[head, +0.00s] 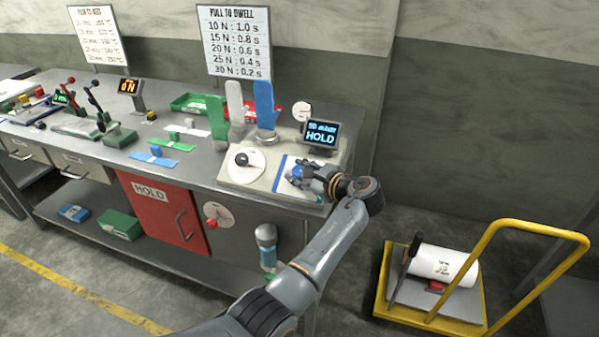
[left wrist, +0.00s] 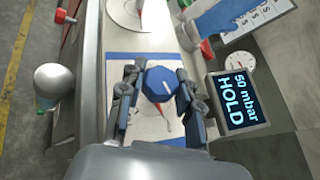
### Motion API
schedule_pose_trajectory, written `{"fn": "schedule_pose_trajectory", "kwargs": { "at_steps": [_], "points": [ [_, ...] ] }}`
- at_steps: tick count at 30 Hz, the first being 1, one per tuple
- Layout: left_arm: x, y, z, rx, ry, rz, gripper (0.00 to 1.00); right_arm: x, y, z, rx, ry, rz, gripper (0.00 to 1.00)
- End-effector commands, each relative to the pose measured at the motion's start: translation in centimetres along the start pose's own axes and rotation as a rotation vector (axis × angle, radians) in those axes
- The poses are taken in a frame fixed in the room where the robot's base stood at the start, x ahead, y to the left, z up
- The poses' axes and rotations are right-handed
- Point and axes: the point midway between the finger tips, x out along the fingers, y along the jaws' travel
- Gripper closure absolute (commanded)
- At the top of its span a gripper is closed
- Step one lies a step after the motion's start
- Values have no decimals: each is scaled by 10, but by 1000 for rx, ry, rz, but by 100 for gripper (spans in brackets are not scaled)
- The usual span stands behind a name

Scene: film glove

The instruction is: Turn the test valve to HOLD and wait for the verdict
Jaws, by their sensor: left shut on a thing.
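My left gripper (head: 303,173) is at the right end of the bench. In the left wrist view its fingers (left wrist: 157,96) are closed on both sides of a faceted blue valve knob (left wrist: 160,84). The knob has a white mark and sits over a pale plate (left wrist: 143,125) with a blue border; a thin red pointer shows below it. The plate's lettering is not readable. The display (head: 320,134) beside it reads HOLD; in the left wrist view the display (left wrist: 238,101) reads "50 mbar HOLD". My right gripper is not in view.
A white dial with a black knob (head: 242,160) is left of the valve. Green, white and blue gloves (head: 265,105) stand behind on upright forms. A round gauge (head: 302,111) is near the display. A yellow cart (head: 381,285) with a white roll (head: 444,265) stands right of the bench.

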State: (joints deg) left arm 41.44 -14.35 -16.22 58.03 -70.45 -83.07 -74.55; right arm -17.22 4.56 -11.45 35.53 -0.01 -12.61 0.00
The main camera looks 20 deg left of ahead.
Motion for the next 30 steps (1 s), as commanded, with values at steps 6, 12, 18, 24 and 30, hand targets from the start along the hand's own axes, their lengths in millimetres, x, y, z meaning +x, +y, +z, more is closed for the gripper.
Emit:
{"fn": "schedule_pose_trajectory", "kwargs": {
  "at_steps": [6,12,18,24,30],
  "points": [
    [0,0,0,0,0,0,42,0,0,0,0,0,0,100],
    [0,0,0,0,0,-1,42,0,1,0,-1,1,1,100],
    [-5,-9,14,-4,-1,-3,42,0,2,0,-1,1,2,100],
    [-16,-27,46,-5,1,-3,42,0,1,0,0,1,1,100],
    [-26,-42,72,-3,0,-2,42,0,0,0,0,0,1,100]
  ]
}}
